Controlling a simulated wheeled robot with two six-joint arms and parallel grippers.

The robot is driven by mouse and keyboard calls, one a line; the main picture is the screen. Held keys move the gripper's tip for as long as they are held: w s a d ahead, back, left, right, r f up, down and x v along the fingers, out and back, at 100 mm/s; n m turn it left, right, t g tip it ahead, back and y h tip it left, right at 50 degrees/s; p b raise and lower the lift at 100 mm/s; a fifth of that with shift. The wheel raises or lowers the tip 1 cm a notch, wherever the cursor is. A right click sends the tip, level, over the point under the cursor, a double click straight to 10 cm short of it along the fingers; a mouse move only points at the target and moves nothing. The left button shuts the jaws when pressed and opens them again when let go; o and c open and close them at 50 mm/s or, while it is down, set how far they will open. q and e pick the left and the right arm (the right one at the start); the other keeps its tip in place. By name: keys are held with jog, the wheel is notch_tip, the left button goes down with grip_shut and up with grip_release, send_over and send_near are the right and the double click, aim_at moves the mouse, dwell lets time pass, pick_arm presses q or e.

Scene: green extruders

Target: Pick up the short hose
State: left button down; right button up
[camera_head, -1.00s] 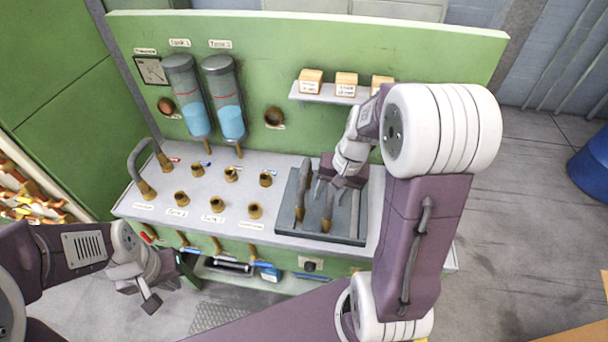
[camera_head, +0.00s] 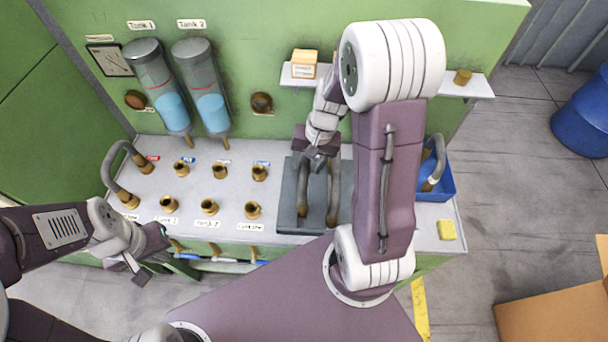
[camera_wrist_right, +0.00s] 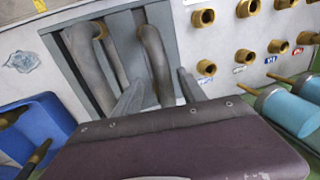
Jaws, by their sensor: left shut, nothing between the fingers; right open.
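Grey hoses with brass ends lie in a dark grey tray (camera_head: 286,220) on the bench. One hose (camera_head: 303,190) is at the tray's left and another hose (camera_head: 333,190) is to its right. I cannot tell for sure which is the short one. My right gripper (camera_head: 315,163) is open above the tray's far part. In the right wrist view its fingers (camera_wrist_right: 160,75) stand either side of one hose (camera_wrist_right: 152,45), not closed on it. More hose lengths (camera_wrist_right: 84,55) lie to the left there. My left gripper (camera_head: 138,272) is shut and empty at the bench's front left.
Several brass fittings (camera_head: 220,171) stand left of the tray, with a curved hose (camera_head: 112,165) at the far left. A blue bin (camera_head: 447,186) and yellow sponge (camera_head: 447,230) are at the right. A shelf (camera_head: 470,88) is behind; my right arm hides part of the bench.

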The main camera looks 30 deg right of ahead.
jog(key=shift+w+f, duration=0.2)
jog(key=shift+w, duration=0.05)
jog(key=f, duration=0.2)
jog(key=a+f, duration=0.1)
jog(key=f, duration=0.1)
jog(key=shift+w+f, duration=0.1)
jog(key=shift+w, duration=0.25)
jog(key=shift+f, duration=0.35)
grip_shut()
